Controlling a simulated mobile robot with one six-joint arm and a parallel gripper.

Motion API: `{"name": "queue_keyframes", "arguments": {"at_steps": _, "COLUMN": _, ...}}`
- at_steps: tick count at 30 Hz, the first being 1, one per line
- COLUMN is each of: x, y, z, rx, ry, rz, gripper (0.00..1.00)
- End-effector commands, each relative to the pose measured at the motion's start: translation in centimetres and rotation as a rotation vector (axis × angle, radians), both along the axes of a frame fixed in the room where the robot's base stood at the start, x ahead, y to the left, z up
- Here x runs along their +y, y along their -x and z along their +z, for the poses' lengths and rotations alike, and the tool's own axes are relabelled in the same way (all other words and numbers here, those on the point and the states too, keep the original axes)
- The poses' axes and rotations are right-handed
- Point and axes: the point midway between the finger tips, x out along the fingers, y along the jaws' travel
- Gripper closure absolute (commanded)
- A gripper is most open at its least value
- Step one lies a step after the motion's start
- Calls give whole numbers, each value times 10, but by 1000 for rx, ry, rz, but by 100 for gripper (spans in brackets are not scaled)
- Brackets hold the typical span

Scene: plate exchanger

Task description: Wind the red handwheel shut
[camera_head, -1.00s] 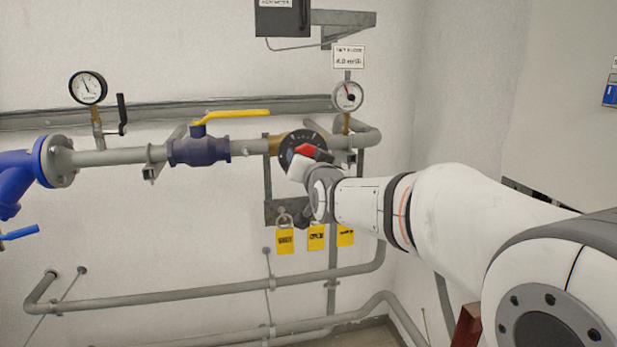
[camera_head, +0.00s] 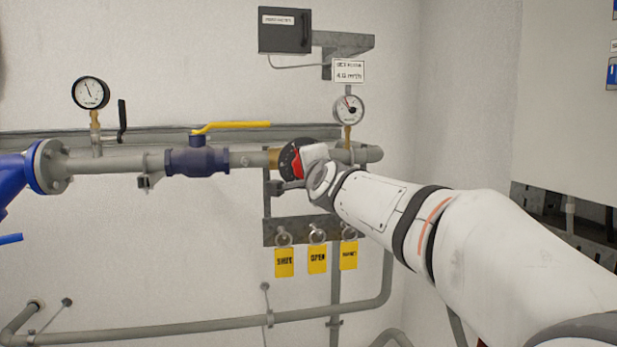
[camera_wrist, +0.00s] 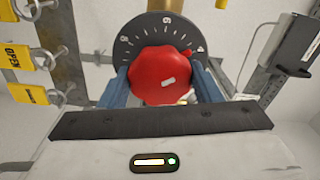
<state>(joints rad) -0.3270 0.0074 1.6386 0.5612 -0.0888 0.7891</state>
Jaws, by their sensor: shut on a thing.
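The red handwheel (camera_wrist: 162,75) sits in front of a dark numbered dial (camera_wrist: 129,46) in the wrist view. My gripper (camera_wrist: 163,84) has one blue-grey finger on each side of the wheel and is shut on it. In the head view only part of the red handwheel (camera_head: 297,165) shows beside the dark dial (camera_head: 286,156), on the pipe right of the brass fitting. My wrist and gripper (camera_head: 317,165) cover the rest of it.
A blue valve with a yellow lever (camera_head: 230,125) is to the left on the same pipe. Gauges stand left (camera_head: 91,93) and right (camera_head: 348,109) above it. Yellow tags (camera_head: 317,259) hang below on a bracket. A dark box (camera_head: 285,30) is on the wall above.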

Motion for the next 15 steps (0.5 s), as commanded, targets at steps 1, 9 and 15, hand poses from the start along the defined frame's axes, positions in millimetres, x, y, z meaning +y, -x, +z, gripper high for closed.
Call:
{"name": "queue_keyframes", "arguments": {"at_steps": 1, "x": 0, "y": 0, "z": -1, "rx": 11, "ry": -43, "rz": 0, "gripper": 65}}
{"name": "queue_keyframes", "arguments": {"at_steps": 9, "x": 0, "y": 0, "z": 0, "rx": 81, "ry": -290, "rz": 0, "gripper": 65}}
{"name": "queue_keyframes", "arguments": {"at_steps": 15, "x": -1, "y": 0, "z": 1, "rx": 133, "ry": -472, "rz": 0, "gripper": 65}}
